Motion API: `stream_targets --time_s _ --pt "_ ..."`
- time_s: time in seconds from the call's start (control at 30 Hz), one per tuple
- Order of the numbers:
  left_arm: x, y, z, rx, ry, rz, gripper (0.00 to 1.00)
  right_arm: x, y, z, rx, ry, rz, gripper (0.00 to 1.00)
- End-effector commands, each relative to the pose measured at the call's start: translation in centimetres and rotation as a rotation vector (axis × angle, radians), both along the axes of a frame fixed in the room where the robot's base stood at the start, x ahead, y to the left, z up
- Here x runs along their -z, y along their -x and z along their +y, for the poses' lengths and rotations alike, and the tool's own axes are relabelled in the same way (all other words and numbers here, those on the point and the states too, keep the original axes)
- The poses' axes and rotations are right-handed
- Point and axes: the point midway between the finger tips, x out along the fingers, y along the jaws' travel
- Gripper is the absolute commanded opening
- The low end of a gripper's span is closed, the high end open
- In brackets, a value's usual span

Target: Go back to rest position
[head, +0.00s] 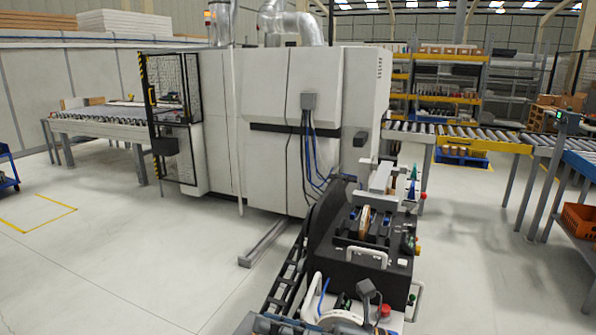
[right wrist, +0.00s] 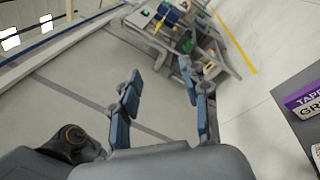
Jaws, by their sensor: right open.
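My right gripper (right wrist: 160,74) shows clearly in the right wrist view. Its two grey fingers with blue pads stand wide apart, with nothing between them. My left gripper is not in view.
A large white edge banding machine (head: 270,135) fills the head view's middle. A roller conveyor (head: 470,138) and orange crate (head: 578,219) stand right. The right wrist view shows a cluttered stand (right wrist: 190,38) and purple-labelled box (right wrist: 303,98). Floor (head: 110,265) at left is clear.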

Motion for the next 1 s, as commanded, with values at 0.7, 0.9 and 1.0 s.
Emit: stream_targets --time_s 0.7,0.9,1.0 --pt "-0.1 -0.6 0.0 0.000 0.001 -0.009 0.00 19.7 1.7 -23.9 1.314 -1.382 1.610 0.46" --pt "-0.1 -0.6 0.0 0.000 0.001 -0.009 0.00 26.2 10.0 -24.5 1.616 -1.406 1.935 0.46" --pt "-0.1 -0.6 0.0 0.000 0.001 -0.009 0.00 28.0 13.7 -24.3 1.734 -1.390 2.058 0.46"
